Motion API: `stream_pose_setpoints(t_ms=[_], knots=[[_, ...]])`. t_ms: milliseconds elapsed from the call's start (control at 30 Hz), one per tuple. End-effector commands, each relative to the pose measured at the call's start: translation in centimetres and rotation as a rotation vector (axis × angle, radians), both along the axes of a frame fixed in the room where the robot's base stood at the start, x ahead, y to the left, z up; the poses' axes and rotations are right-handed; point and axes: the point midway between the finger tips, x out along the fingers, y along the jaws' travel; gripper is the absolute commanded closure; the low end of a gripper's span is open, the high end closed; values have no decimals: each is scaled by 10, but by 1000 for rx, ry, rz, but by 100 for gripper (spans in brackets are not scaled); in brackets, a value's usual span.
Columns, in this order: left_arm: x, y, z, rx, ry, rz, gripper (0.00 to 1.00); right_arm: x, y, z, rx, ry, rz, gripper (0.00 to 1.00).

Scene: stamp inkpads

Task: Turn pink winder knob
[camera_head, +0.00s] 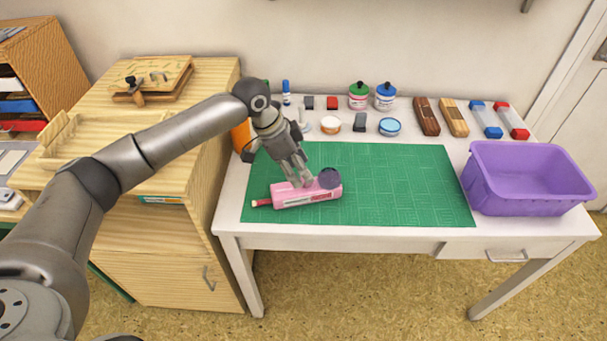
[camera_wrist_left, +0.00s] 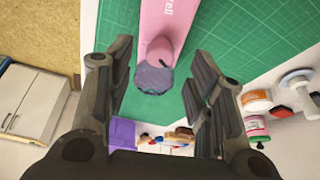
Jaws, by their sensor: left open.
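A pink winder (camera_head: 292,198) lies on the green cutting mat (camera_head: 400,185), with a dark round disc (camera_head: 329,178) at its right end and a small red-tipped piece at its left end. In the left wrist view, the winder body (camera_wrist_left: 166,20) runs to the top edge, and a short pink knob (camera_wrist_left: 160,50) stands beside the grey disc (camera_wrist_left: 153,78). My left gripper (camera_head: 302,183) points down over the winder. Its fingers are open on either side of the knob, with gaps visible in the left wrist view. My right gripper is not in view.
A purple bin (camera_head: 525,205) stands at the table's right. Jars (camera_head: 385,97), ink pads, brushes and stampers line the table's back. A wooden cabinet (camera_head: 165,235) stands at the left. The right half of the mat is clear.

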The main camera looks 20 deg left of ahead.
Motion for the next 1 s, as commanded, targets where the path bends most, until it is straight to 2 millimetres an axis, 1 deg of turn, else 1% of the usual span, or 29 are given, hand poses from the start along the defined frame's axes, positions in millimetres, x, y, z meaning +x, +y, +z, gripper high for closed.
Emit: stream_pose_setpoints(t_ms=[33,100,233,367,567,600,933,1000], knots=[[1,-4,-8,0,1,0,51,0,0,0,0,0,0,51],[3,-6,-17,0,0,-1,51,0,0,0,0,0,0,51],[6,-11,-28,0,0,-1,51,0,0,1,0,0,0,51],[7,-12,-32,0,-2,-1,51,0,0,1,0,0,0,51],[7,-12,-33,0,-2,-1,51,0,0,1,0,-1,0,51],[7,-12,-33,0,-2,-1,52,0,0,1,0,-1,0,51],[7,-12,-32,0,-2,-1,95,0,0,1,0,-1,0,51],[7,-12,-32,0,-2,-1,97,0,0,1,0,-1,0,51]])
